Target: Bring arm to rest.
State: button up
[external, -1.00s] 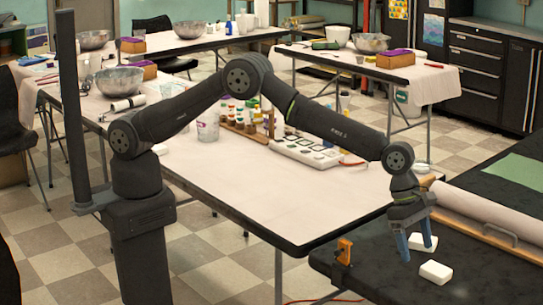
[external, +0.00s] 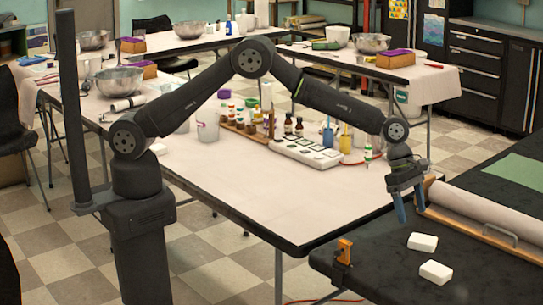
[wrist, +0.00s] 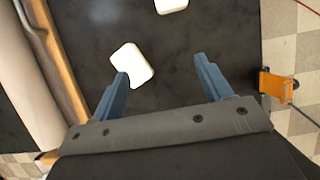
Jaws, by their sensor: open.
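My gripper (external: 411,205) has blue fingers and hangs open and empty above the black table at the right of the external view. Two white soap bars lie on that table below it: one nearer (external: 435,272) and one a little farther back (external: 422,242). In the wrist view, my gripper (wrist: 165,85) shows its two fingers wide apart. One soap bar (wrist: 132,65) lies beyond and beside the left fingertip, and another (wrist: 171,5) is cut off by the top edge. Neither bar is held.
The black table (external: 390,260) carries a paper roll (external: 485,215) on a wooden holder and an orange clamp (external: 344,252) at its edge. The air around my gripper looks clear.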

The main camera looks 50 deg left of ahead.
jog(key=w+a, duration=0.6)
jog(key=a, duration=0.4)
jog(key=w+a, duration=0.7)
jog(key=a, duration=0.3)
jog(key=shift+a, duration=0.4)
jog(key=shift+f, duration=0.15)
